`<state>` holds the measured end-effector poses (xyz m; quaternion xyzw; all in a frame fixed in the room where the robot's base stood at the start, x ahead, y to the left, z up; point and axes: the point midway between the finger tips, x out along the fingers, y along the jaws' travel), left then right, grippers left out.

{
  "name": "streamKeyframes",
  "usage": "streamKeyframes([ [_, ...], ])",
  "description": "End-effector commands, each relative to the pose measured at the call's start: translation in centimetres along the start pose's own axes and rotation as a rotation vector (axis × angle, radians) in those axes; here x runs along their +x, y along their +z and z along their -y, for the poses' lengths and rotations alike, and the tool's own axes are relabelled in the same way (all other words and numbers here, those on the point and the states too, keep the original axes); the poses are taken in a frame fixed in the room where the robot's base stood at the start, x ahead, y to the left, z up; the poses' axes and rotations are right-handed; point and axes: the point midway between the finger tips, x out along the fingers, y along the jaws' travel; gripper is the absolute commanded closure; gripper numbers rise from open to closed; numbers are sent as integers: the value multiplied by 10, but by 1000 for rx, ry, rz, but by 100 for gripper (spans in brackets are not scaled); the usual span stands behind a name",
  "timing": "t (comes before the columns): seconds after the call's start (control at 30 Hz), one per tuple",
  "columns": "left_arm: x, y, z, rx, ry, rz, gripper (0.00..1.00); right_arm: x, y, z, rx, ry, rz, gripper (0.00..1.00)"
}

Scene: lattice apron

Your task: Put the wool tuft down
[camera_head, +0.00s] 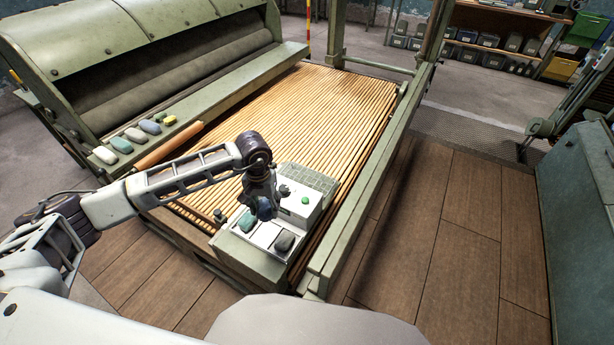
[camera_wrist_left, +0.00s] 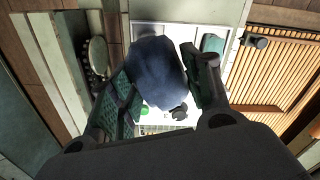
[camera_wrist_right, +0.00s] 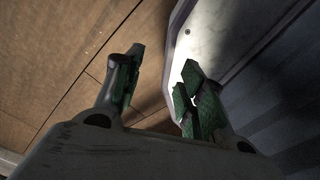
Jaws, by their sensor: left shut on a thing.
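A dark blue wool tuft (camera_wrist_left: 157,76) is between the two fingers of my left gripper (camera_wrist_left: 160,70), which is shut on it. In the head view the blue tuft (camera_head: 264,209) and my left gripper (camera_head: 262,198) are over a white-topped tray (camera_head: 262,237). I cannot tell whether the tuft touches the tray. A teal tuft (camera_head: 247,222) and a dark grey tuft (camera_head: 285,241) lie on the tray on either side of it. My right gripper (camera_wrist_right: 160,78) is open and empty, seen only in its wrist view, above the wooden floor.
Several tufts, among them a yellow one (camera_head: 169,121) and a white one (camera_head: 105,155), lie along the machine's green ledge (camera_head: 215,92) at left. A slatted wooden lattice (camera_head: 310,115) spreads behind the tray. A green button (camera_head: 305,200) is at the tray's far right.

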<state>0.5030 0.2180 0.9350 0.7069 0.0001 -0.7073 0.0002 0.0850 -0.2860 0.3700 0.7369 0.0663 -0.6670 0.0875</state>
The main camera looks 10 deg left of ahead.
Motion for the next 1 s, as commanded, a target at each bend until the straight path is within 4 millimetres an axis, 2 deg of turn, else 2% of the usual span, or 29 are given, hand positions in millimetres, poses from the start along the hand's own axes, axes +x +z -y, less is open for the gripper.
streamKeyframes([
  [0.03, -7, 0, 0, 0, 0, 0, 66, -6, -2, -1, 0, 0, -1, 60],
  [0.53, -39, 0, 0, 0, 0, -1, 66, -37, -7, 0, -1, -2, -3, 60],
  [0.9, -60, 0, 0, 0, 0, 0, 66, -59, 1, 17, 2, -20, 9, 60],
  [1.0, -61, 0, 0, 0, 0, 0, 66, -59, 0, 22, 4, -26, 8, 60],
])
